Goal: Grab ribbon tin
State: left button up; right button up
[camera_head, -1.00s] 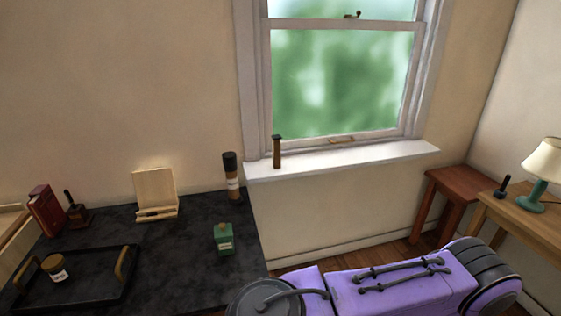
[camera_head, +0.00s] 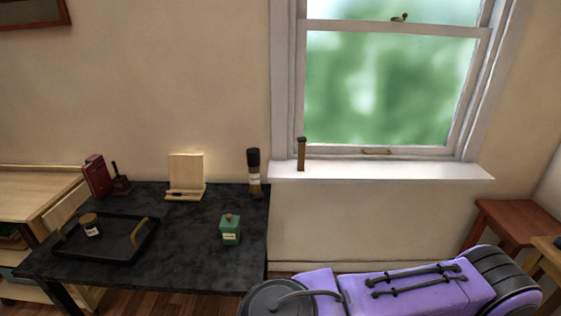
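A small green box-shaped tin (camera_head: 231,231) with a lid knob and a pale label stands upright near the right front of the black table. A small round dark jar or tin (camera_head: 91,226) with a brownish lid and a white label stands in the black tray on the same table. The labels are too small to read, so I cannot tell for sure which one is the ribbon tin. A purple link of my own arm crosses the lower right. Neither of my grippers is in view.
On the black table (camera_head: 185,265) stand the black tray (camera_head: 112,258), a wooden stand (camera_head: 186,173), a dark-topped bottle (camera_head: 254,175), a red book (camera_head: 96,177) and a small dark tool (camera_head: 120,180). The table's middle front is clear. A window sill (camera_head: 400,172) is at right.

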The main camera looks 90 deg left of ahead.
aim_at(230, 237)
jog(key=u, duration=3.2)
jog(key=i, duration=0.45)
jog(key=z, duration=0.05)
